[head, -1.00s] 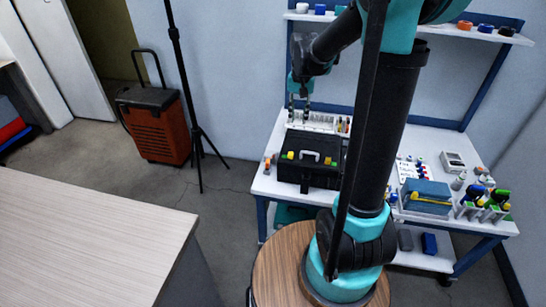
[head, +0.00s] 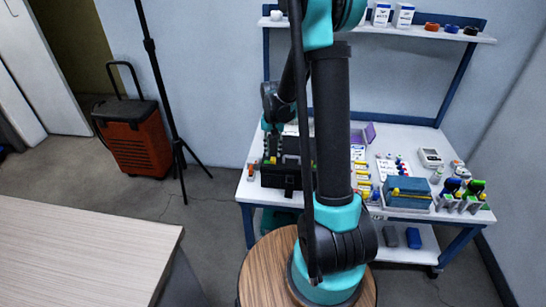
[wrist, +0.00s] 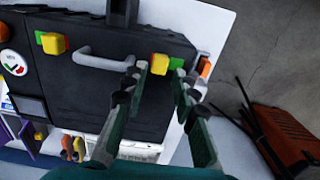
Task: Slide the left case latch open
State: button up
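The black case (wrist: 100,100) lies on the white table, its grey handle (wrist: 100,57) between two yellow latches. The wrist view is turned around, so the left case latch (wrist: 160,63) shows right of the handle there, with a green patch beside it. The other latch (wrist: 54,42) is on the far side of the handle. My gripper (wrist: 160,78) is open, its two fingers apart on either side of the left latch; I cannot tell whether they touch it. In the head view the case (head: 285,176) is partly hidden by my arm, with my gripper (head: 271,148) over its left end.
The table (head: 400,140) holds a blue box (head: 408,190) and several bottles to the right. A tripod (head: 165,100) and an orange wheeled case (head: 135,140) stand on the floor at left.

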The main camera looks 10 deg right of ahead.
aim_at(273, 158)
jog(key=shift+f, duration=1.75)
grip_shut()
